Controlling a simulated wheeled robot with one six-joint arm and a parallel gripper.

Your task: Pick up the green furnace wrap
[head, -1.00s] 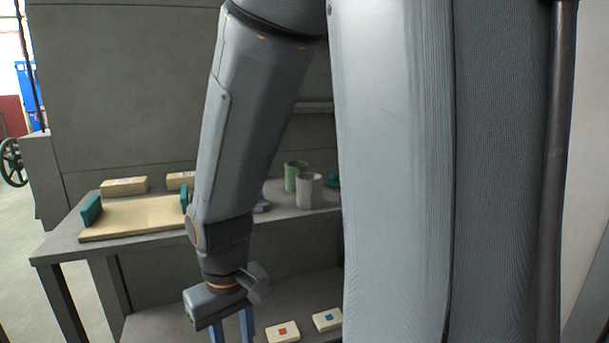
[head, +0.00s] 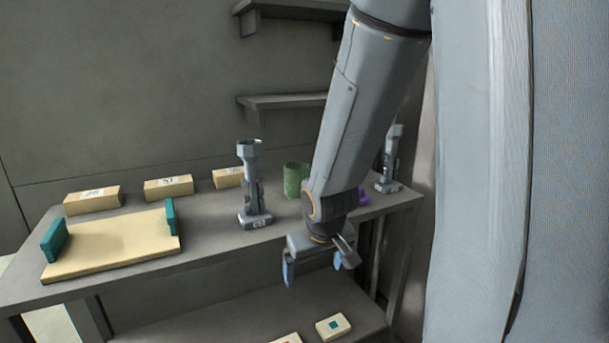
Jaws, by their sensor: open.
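The green furnace wrap (head: 292,179) looks like an upright, open-topped green cylinder. It stands on the workbench (head: 205,255), towards the back. My forearm hides its right side. My gripper (head: 317,264) points downward in front of the bench's front edge, nearer to the camera and lower in the picture than the wrap. Its blue fingers are apart with nothing between them. It is clear of the wrap.
A grey upright device (head: 249,190) stands left of the wrap; another (head: 389,165) stands at the right end. A purple object (head: 363,196) shows beside my arm. A cream tray (head: 110,245) with teal ends lies left. A lower shelf (head: 235,320) holds cream blocks.

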